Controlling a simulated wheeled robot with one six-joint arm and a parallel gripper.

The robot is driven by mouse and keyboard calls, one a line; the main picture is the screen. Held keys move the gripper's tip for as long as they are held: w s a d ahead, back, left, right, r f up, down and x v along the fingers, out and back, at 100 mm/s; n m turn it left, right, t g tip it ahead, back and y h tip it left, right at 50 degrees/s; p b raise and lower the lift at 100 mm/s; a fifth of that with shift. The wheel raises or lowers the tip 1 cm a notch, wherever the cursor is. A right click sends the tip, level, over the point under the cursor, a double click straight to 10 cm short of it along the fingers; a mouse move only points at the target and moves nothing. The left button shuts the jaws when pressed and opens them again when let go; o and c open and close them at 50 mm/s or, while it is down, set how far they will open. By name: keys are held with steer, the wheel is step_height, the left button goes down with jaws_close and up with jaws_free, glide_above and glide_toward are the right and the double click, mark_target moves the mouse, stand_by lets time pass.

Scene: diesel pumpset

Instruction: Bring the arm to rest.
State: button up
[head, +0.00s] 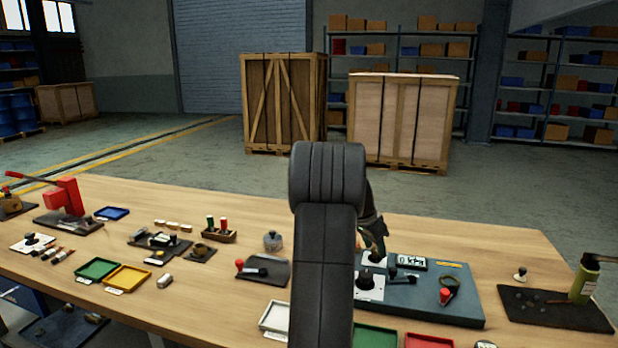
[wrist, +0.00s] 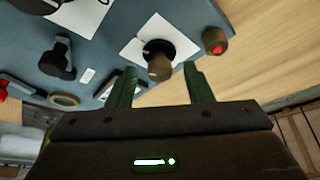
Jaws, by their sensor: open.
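My arm rises through the middle of the head view and bends over the workbench (head: 210,285). My gripper (head: 374,250) is partly hidden behind it, above the left part of a blue-grey board (head: 425,305). In the wrist view my gripper (wrist: 160,70) has its two green fingers spread apart, with nothing held between them. A dark knob with a brownish top (wrist: 159,68) stands on a white plate (wrist: 178,42) just beyond the fingertips. Whether the fingers touch it I cannot tell, but a gap shows on both sides.
A dark mat (head: 550,312) with an olive bottle (head: 584,280) lies to the right. Trays, including a green one (head: 97,269), and a red hand pump (head: 68,196) occupy the left.

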steer(key=shift+s+r+n+t+y+p, duration=0.1)
steer(key=shift+r+n+t+y+p, duration=0.1)
steer(key=shift+n, duration=0.4)
steer(key=shift+s+r+n+t+y+p, duration=0.1)
steer(key=shift+n+t+p, duration=0.1)
steer(key=shift+n, duration=0.4)
steer(key=shift+d+n+t+y+p, duration=0.1)
steer(key=shift+n+t+y+p, duration=0.3)
steer(key=shift+n+p, duration=0.7)
steer(key=shift+d+n+t+y+p, duration=0.1)
steer(key=shift+n+t+y+p, duration=0.3)
steer(key=shift+n, duration=1.3)
steer(key=s+f+v, duration=0.1)
steer(key=s+v, duration=0.1)
steer(key=v, duration=1.2)
steer(key=shift+s+a+r+b, duration=0.2)
steer(key=shift+s+b, duration=0.2)
steer(key=shift+s, duration=0.05)
steer(key=shift+r, duration=0.1)
